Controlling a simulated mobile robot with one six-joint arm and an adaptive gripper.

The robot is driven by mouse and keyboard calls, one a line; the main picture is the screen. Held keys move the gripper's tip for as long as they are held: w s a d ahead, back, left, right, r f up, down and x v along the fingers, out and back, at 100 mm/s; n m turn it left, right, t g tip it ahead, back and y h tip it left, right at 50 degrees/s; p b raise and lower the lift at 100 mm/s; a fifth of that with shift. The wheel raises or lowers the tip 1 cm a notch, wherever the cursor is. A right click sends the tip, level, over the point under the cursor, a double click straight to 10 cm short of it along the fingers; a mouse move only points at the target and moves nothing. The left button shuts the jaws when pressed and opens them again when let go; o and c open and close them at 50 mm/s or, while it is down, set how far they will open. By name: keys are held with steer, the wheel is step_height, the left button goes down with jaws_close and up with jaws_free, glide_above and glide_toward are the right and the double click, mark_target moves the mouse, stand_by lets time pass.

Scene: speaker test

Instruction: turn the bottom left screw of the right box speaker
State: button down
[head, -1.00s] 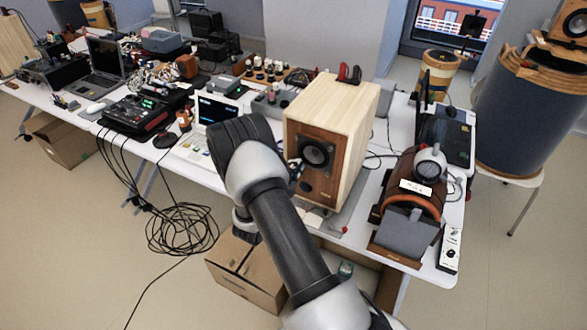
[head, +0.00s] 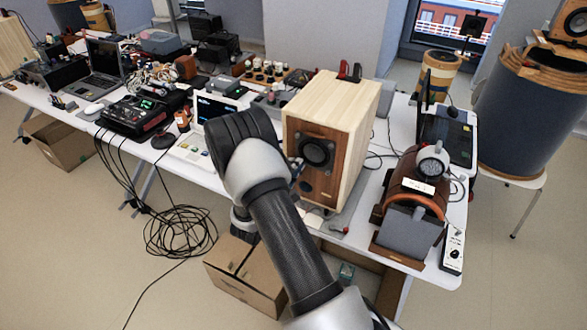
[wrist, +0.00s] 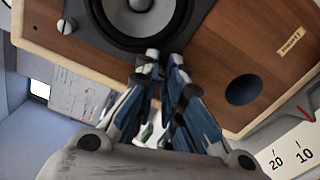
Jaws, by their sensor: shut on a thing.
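The right box speaker (head: 360,145) is a pale wooden box with a brown front, standing on the table in the head view. Its round black driver (head: 317,152) sits on a dark plate, with a round hole lower on the front. In the wrist view the speaker front (wrist: 230,50) is tilted and close. My gripper (wrist: 162,60) has its blue-grey fingers close together at a corner of the driver plate, shut on what appears to be a screw there. The fingertips hide most of that screw. Another silver screw (wrist: 67,25) stands out at a different plate corner.
A laptop-like device (head: 215,110) stands left of the speaker. A dark brown cylindrical device with a gauge (head: 412,190) is to its right. A cardboard box (head: 245,272) and coiled cables (head: 180,230) are on the floor. A printed dial (wrist: 292,150) shows in the wrist view.

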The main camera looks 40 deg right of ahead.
steer(key=c, duration=1.7)
jaws_free()
steer(key=shift+o, duration=0.2)
steer(key=v, duration=1.2)
